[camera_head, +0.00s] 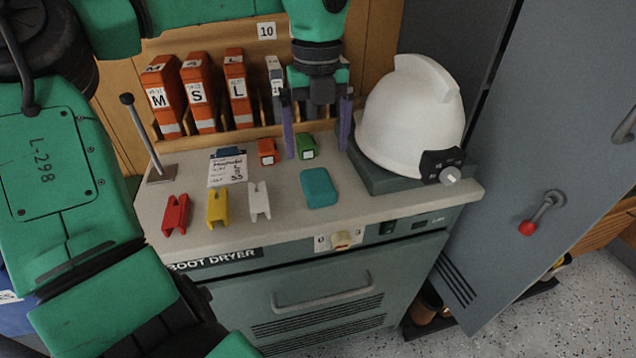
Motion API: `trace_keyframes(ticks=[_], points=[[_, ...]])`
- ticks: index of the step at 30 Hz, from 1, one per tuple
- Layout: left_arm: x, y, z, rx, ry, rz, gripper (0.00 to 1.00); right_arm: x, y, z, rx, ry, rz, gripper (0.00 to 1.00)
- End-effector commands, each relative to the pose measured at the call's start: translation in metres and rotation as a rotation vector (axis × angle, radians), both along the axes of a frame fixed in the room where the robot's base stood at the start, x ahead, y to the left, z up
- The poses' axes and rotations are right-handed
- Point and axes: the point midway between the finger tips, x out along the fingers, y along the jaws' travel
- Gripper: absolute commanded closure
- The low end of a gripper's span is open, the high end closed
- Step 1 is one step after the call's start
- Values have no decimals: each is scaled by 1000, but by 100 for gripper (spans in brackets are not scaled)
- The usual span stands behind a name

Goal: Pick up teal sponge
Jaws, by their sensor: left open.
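The teal sponge (319,188) lies flat on the light top of the boot dryer (290,215), right of the middle. My left gripper (317,150) points down behind the sponge, with its two purple fingers apart. Nothing shows held between the fingers. A green block (306,147) shows between them, farther back on the top. I cannot tell how high the fingertips are above the top. The sponge is fully in view and the gripper looks apart from it. My right gripper is not in view.
Red (176,214), yellow (218,207) and white (259,201) clips stand left of the sponge. A paper note (228,170) and an orange block (267,152) lie behind. A white helmet (408,115) stands at right. Orange labelled packs (198,95) line the back. A metal post (143,135) rises at left.

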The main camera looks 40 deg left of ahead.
Motion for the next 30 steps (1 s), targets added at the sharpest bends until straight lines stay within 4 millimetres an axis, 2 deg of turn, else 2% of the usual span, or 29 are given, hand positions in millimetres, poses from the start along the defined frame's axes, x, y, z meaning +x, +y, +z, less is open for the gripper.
trace_keyframes(ticks=[1,3,8,13,16,21,22,23,24,28,30], points=[[-1,0,-14,-4,4,-2,0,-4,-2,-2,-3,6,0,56],[0,0,-28,-3,2,0,0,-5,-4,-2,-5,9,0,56],[0,-1,-48,-3,2,-1,0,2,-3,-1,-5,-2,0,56],[-2,-2,-80,-4,3,1,0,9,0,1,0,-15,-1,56],[-2,-2,-90,-3,-1,0,0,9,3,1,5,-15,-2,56],[-1,-2,-91,-3,-2,1,0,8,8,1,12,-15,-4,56],[-1,-2,-91,-3,-2,1,4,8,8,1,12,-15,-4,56],[-1,-2,-91,-3,-2,1,15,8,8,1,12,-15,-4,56],[-1,-2,-91,-3,-2,1,31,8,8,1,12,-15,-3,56],[-1,-2,-91,-3,-2,1,80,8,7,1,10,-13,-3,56],[-1,-2,-91,-3,-2,1,83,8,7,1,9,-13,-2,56]])
